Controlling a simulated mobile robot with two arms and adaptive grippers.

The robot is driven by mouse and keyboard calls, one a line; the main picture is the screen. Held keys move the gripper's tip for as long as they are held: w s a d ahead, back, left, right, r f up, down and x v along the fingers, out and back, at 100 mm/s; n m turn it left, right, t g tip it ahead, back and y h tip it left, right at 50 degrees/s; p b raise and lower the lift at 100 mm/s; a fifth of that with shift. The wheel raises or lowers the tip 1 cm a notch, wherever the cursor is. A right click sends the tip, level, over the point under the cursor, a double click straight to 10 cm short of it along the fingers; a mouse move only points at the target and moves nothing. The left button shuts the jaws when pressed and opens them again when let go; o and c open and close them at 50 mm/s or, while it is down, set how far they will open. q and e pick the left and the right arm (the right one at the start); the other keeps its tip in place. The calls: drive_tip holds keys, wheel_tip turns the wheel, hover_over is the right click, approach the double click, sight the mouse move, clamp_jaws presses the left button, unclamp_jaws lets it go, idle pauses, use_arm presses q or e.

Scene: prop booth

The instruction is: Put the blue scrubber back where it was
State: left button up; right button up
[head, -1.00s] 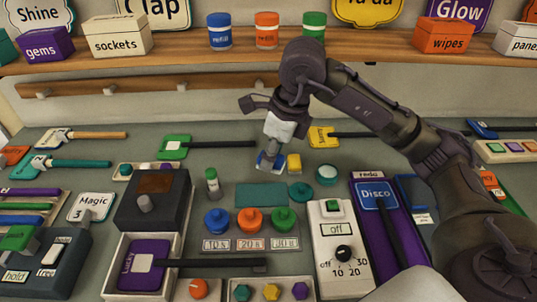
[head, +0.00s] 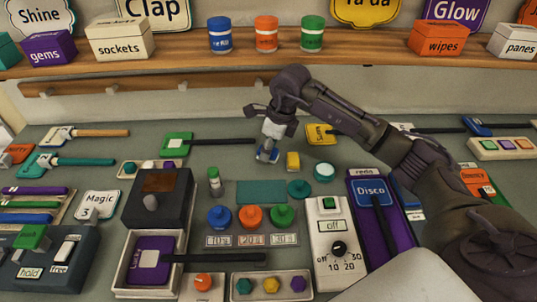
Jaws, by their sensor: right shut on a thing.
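The blue scrubber (head: 267,155) is a small blue block, seen low under my right gripper (head: 269,144). That gripper is shut on it from above and hides its upper part. I cannot tell whether the scrubber touches the table or hangs just over it. A yellow block (head: 293,161) stands close to its right, with a small gap between them. A flat teal pad (head: 262,193) lies in front of the scrubber, toward me. My left gripper is not in view.
A small green-capped bottle (head: 214,181) stands at the left of the pad. Blue, orange and green knobs (head: 251,216) stand in front. A round teal-and-white dish (head: 325,171) is at the right.

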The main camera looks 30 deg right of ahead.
wheel_tip(320, 180, down, 3)
drive_tip(key=shift+r, duration=0.1)
drive_tip(key=shift+w+d+f+p, duration=0.1)
drive_tip(key=shift+f+p, duration=0.15)
drive_tip(key=shift+p, duration=0.35)
drive_tip(key=shift+f, duration=0.15)
drive_tip(key=shift+f, duration=0.1)
drive_tip(key=o, duration=1.1)
